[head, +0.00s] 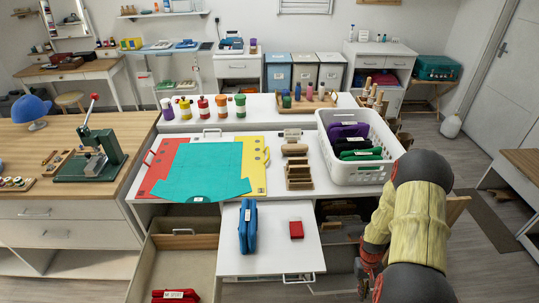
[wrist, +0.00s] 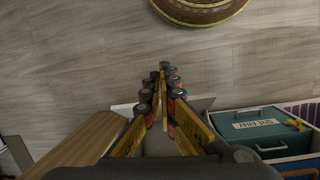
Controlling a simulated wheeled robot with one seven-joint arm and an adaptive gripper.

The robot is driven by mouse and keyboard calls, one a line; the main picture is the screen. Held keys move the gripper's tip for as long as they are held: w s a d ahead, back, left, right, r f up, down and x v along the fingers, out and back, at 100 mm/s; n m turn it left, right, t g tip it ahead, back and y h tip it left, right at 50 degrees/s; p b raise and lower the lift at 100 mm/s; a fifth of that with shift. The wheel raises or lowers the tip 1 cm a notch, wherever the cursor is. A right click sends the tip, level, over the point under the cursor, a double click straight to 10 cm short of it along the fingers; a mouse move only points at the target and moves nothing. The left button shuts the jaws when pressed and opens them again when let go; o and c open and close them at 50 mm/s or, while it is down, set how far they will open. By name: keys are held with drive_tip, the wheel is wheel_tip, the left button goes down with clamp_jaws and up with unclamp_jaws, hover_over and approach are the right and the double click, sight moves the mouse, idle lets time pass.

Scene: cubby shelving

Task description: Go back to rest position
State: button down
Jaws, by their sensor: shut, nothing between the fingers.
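My gripper (wrist: 163,72) reaches up the middle of the wrist view, its yellow and dark fingers together at the tips with nothing between them. It points down toward the grey wood-look floor. In the head view my yellow and black arm comes down at the lower right, in front of the workstation's right end. The gripper's fingertips cannot be made out clearly there.
Near my gripper are an open drawer with a teal labelled case (wrist: 258,130), a wooden panel (wrist: 78,143) and a round woven basket (wrist: 200,8). A white basket (head: 350,176) stands left of my arm. A pulled-out white surface (head: 270,255) holds blue and red items.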

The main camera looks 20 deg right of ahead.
drive_tip(key=w+a+r, duration=0.1)
drive_tip(key=a+r, duration=0.4)
drive_tip(key=r, duration=0.8)
drive_tip(key=a+r, duration=0.5)
drive_tip(key=r, duration=0.7)
drive_tip(key=s+a+r+n+t, duration=0.2)
drive_tip(key=a+r+t, duration=0.2)
drive_tip(key=a+r, duration=0.5)
drive_tip(key=s+a+r+n+t, duration=0.2)
drive_tip(key=a+r, duration=0.7)
drive_tip(key=r, duration=0.7)
drive_tip(key=shift+s+a+r+t, duration=0.2)
drive_tip(key=shift+s+t, duration=0.65)
drive_tip(key=shift+t, duration=0.35)
drive_tip(key=c, duration=2.1)
unclamp_jaws()
drive_tip(key=shift+c, duration=0.2)
